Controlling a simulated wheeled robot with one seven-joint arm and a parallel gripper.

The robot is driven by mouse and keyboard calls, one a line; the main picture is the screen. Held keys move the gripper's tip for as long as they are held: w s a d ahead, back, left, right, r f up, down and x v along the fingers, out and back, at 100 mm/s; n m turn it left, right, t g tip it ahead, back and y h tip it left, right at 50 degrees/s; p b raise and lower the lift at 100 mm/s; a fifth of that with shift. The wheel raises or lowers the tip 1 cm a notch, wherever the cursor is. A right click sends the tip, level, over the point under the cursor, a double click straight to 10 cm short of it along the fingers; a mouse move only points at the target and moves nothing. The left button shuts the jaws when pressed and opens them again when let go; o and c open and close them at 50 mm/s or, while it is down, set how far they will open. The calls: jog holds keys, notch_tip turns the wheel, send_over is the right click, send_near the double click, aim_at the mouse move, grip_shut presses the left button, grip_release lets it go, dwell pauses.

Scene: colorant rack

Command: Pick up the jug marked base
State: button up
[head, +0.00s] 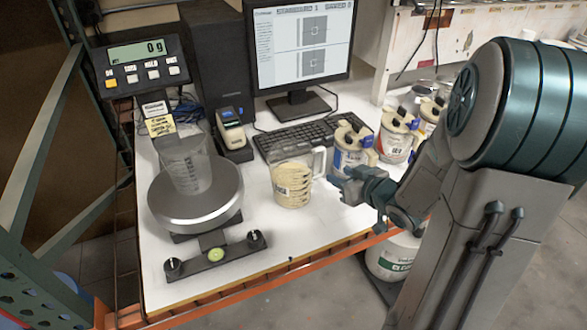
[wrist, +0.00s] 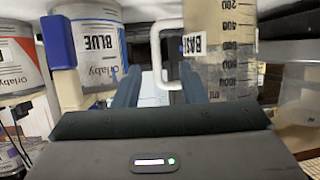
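The jug marked base (head: 292,185) is a clear measuring jug of cream liquid standing on the white table, with its handle (head: 319,161) on the right. In the wrist view the jug (wrist: 222,45) shows a "BASE" label and graduation marks, right of centre. My gripper (head: 343,181) is just right of the jug in the head view. In the wrist view my gripper (wrist: 163,88) is open, and the white handle (wrist: 164,78) appears between its two fingers. I cannot tell whether either finger touches it. Nothing is held.
A can marked blue (head: 347,158) stands close behind my gripper, with more colorant cans (head: 397,140) beyond. A scale (head: 190,215) bearing an empty clear jug (head: 186,165) stands left; its display (head: 140,52) reads 0 g. A keyboard (head: 310,137) lies behind. The front table edge is close.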

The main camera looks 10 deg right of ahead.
aim_at(324, 165)
jog(key=x, duration=0.4)
jog(key=shift+f+p, duration=0.15)
jog(key=shift+p, duration=0.15)
jog(key=shift+w+d+r+p+x, duration=0.15)
jog(key=shift+p+x, duration=0.25)
jog(key=shift+x, duration=1.05)
jog(key=shift+w+d+r+p+x, duration=0.15)
jog(key=shift+p+x, duration=0.2)
jog(key=shift+x, duration=1.15)
jog(key=shift+s+f, duration=0.1)
jog(key=shift+s, duration=0.05)
grip_shut()
